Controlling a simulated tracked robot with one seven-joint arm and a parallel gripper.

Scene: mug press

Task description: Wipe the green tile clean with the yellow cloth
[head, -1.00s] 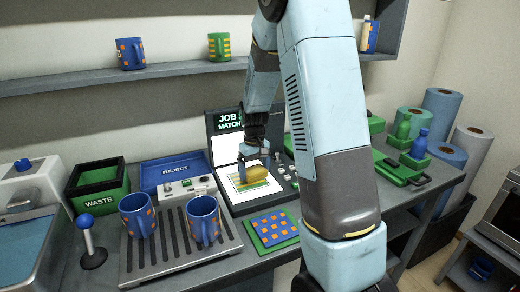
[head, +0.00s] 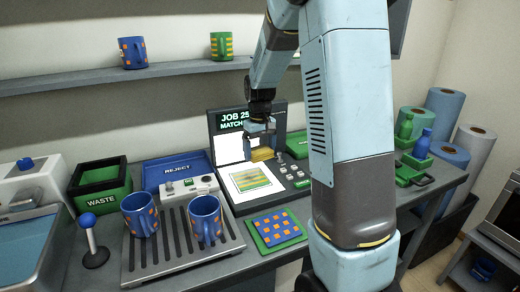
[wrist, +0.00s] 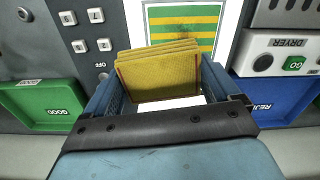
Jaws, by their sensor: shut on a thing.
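My gripper (head: 261,143) is shut on a folded yellow cloth (head: 262,154), which also shows between the fingers in the wrist view (wrist: 160,72). The green tile (head: 250,180) with yellow stripes lies on the white panel in front of the job screen. It is the striped piece at the top of the wrist view (wrist: 185,22). The cloth is behind and right of the tile in the head view, apart from it and seemingly raised.
A green-edged tile with orange squares on blue (head: 278,229) lies in front. Two blue mugs (head: 139,214) (head: 205,219) stand on the rack at left. Behind are the WASTE bin (head: 100,187), the blue REJECT tray (head: 176,169) and the dryer box (head: 189,187). Buttons (head: 299,179) flank the panel's right.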

